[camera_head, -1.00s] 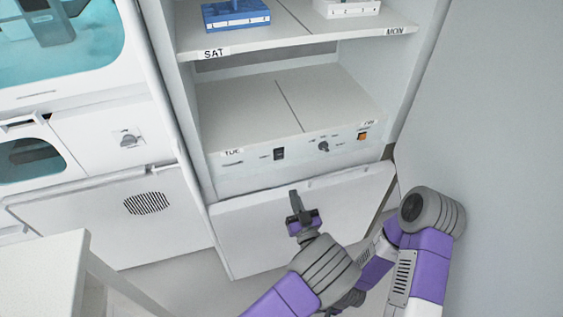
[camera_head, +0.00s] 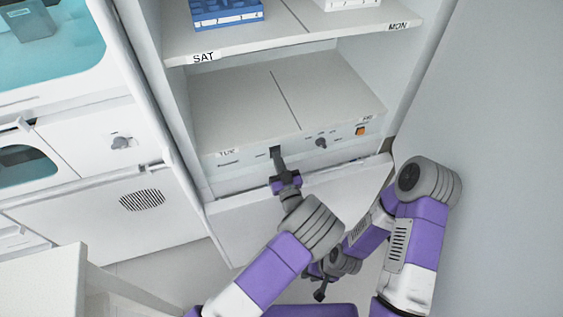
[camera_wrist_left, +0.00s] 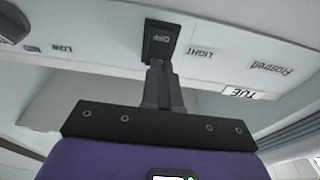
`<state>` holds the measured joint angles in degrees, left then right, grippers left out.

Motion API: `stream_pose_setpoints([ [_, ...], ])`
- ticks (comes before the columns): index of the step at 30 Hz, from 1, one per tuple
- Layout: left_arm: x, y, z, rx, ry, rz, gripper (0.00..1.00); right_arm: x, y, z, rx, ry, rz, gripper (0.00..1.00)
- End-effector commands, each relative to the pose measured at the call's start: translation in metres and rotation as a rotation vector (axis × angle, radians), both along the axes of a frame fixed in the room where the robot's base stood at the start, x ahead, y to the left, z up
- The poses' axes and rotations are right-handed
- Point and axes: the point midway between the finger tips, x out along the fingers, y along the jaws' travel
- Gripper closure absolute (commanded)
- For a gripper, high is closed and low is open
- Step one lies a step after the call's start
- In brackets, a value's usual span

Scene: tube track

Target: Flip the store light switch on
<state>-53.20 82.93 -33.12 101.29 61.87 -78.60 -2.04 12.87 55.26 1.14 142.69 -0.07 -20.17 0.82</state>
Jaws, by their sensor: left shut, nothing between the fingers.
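The light switch (camera_head: 275,150) is a small black rocker on the front panel below the shelves. In the left wrist view the switch (camera_wrist_left: 161,38) shows upside down, with OFF on it and LIGHT printed beside it. My left gripper (camera_head: 277,159) is shut and empty, its tips just below the switch. In the left wrist view my left gripper (camera_wrist_left: 158,66) has its tips at the switch's edge; I cannot tell if they touch. My right gripper (camera_head: 320,291) hangs low near the floor, small and partly hidden, so its jaws are unclear.
A grey knob (camera_head: 321,142) and an orange switch (camera_head: 361,131) sit right of the light switch. The shelf (camera_head: 245,100) above the panel is bare. A blue rack (camera_head: 226,13) stands on the upper shelf. A white flap (camera_head: 240,232) slopes below the panel.

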Motion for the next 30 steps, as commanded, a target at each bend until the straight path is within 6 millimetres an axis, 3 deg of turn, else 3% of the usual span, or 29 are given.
stream_pose_setpoints([
  [11,0.001,0.001,0.0,0.0,0.001,0.0,1.0,0.0,0.0,0.001,0.0,0.001,0.0,0.77],
  [16,0.008,0.004,0.008,-0.028,0.071,0.005,1.0,0.0,0.0,0.011,0.0,0.001,0.0,0.77],
  [23,0.007,0.003,0.003,-0.023,0.073,0.002,1.0,0.0,0.0,0.008,0.0,0.001,0.0,0.77],
  [30,-0.01,-0.007,0.01,-0.023,0.072,-0.004,1.0,0.0,0.0,0.01,0.0,0.0,0.0,0.77],
])
